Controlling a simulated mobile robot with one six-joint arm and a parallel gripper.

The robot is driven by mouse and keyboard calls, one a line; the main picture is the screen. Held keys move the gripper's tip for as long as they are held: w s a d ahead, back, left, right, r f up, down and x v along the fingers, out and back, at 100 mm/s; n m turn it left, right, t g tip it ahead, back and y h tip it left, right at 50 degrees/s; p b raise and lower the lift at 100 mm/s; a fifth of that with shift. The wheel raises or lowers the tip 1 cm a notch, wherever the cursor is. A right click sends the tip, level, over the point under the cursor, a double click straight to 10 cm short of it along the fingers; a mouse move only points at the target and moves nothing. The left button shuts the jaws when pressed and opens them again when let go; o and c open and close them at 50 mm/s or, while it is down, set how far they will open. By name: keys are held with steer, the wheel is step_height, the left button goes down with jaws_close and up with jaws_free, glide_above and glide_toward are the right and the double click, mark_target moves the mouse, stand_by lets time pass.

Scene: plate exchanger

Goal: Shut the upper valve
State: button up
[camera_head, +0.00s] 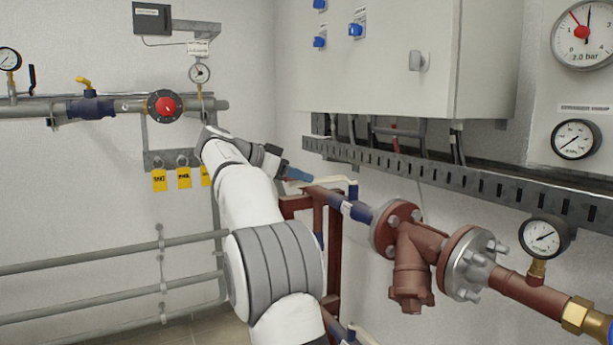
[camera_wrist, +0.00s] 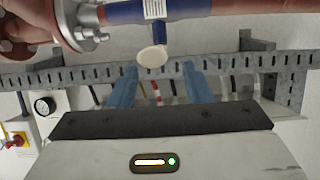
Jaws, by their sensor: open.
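The upper valve (camera_head: 355,210) is a blue body on the red-brown pipe, with a cream lever (camera_head: 337,182) above it that points left towards my gripper. In the wrist view the blue valve body (camera_wrist: 152,12) shows at the top, and the lever's pale rounded end (camera_wrist: 152,58) hangs below it. My gripper (camera_head: 298,175) is just left of the lever. In the wrist view its two blue fingers (camera_wrist: 160,70) are apart, with the lever end between and slightly beyond their tips. Nothing is gripped. Whether a finger touches the lever cannot be told.
A flanged red-brown strainer (camera_head: 412,265) sits right of the valve. A slotted metal tray (camera_head: 470,178) runs along the wall under a white cabinet (camera_head: 385,60). A lower lever (camera_head: 363,335) shows at the bottom edge. Grey pipes (camera_head: 90,260) line the left wall.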

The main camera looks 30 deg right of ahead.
steer(key=v, duration=0.4)
steer(key=shift+a+r+p, duration=0.15)
steer(key=shift+a+p, duration=0.2)
